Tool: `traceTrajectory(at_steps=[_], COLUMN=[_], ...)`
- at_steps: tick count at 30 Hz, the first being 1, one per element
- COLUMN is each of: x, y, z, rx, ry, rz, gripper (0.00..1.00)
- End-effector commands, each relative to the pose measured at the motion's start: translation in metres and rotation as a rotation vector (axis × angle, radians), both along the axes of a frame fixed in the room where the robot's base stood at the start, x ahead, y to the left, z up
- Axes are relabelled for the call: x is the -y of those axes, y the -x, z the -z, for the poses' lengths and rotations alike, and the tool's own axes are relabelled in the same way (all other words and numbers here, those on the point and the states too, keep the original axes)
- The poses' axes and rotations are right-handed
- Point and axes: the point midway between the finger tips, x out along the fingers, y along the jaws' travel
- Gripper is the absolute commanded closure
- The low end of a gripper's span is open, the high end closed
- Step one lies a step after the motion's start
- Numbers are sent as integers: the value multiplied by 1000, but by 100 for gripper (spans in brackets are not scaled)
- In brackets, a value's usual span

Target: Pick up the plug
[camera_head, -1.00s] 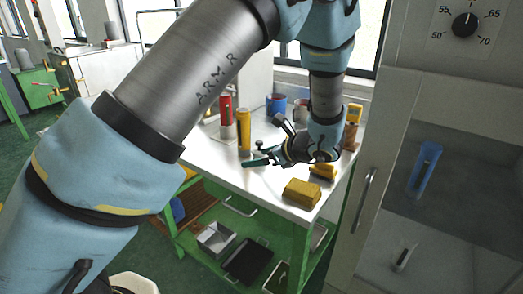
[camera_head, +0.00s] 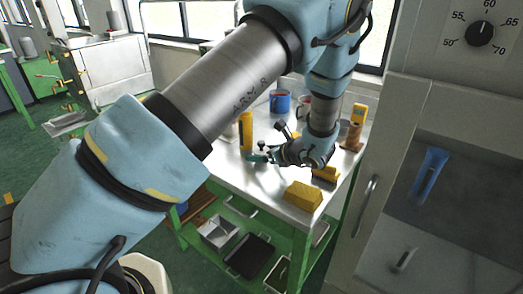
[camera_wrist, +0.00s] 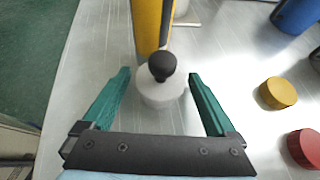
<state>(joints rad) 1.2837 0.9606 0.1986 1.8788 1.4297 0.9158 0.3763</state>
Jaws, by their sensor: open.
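The plug, a white round disc with a black knob, stands upright on the metal table and shows in the wrist view (camera_wrist: 160,92). My gripper (camera_wrist: 158,98) is open, with its two green fingers on either side of the plug. A gap shows between the plug and each finger. In the head view my gripper (camera_head: 257,157) is low over the table's left part, and the plug's dark knob (camera_head: 262,144) shows beside it.
A yellow cylinder (camera_wrist: 150,22) stands right behind the plug. Yellow (camera_wrist: 278,93) and red (camera_wrist: 304,148) discs lie to the right. A blue mug (camera_head: 280,102), a yellow sponge-like block (camera_head: 303,196) and a brush (camera_head: 326,176) are on the table (camera_head: 270,190). A cabinet stands at right.

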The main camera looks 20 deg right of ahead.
Motion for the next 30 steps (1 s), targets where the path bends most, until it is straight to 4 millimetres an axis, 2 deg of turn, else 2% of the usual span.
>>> traceTrajectory(at_steps=[8,30], x=[-1,-1], y=[-2,-2], z=[2,2], rx=[-1,0], ry=[1,1], rz=[0,0], gripper=[9,91])
